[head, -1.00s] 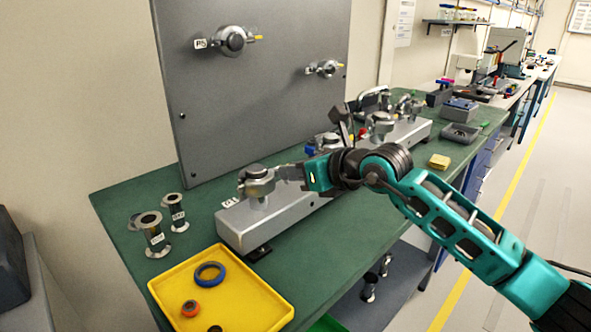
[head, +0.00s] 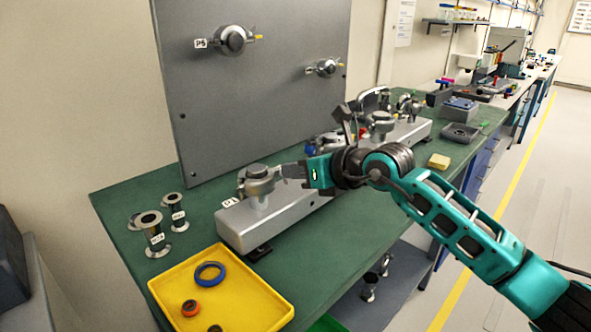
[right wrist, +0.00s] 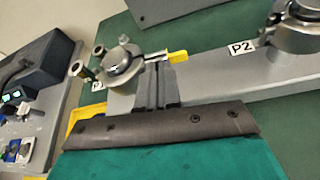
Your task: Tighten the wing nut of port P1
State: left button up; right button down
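Port P1 (head: 258,182) is a round metal flange with a clamp on the near end of a grey manifold block (head: 235,232). In the right wrist view the clamp (right wrist: 120,66) is beside a yellow wing nut (right wrist: 178,56) on its right side. My right gripper (head: 283,172) reaches in from the right at P1. Its two dark fingers (right wrist: 158,68) lie close together with a narrow gap, and their tips are at the wing nut. Whether they grip it is not clear, and the fingers hide part of the clamp screw. My left gripper is not in view.
Port P2 (right wrist: 295,28) is farther along the block. A yellow tray (head: 222,298) with a blue ring (head: 209,273) and an orange ring (head: 190,308) sits in front. Metal spools (head: 152,235) stand at the left. A grey upright panel (head: 250,95) stands behind.

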jog(key=f+m+y, duration=0.1)
jog(key=m+y, duration=0.1)
jog(key=m, duration=0.4)
jog(key=f+m+y+p, duration=0.1)
jog(key=m+y, duration=0.2)
jog(key=m, duration=0.4)
jog(key=w+d+f+m+y, duration=0.1)
jog(key=m+y, duration=0.2)
jog(key=m, duration=0.3)
jog(key=shift+f+p, duration=0.15)
jog(key=shift+p, duration=0.15)
jog(key=shift+m, duration=0.3)
dwell(0.4)
jog(key=c, duration=1.6)
grip_release()
jog(key=r+v, duration=0.2)
jog(key=v, duration=1.5)
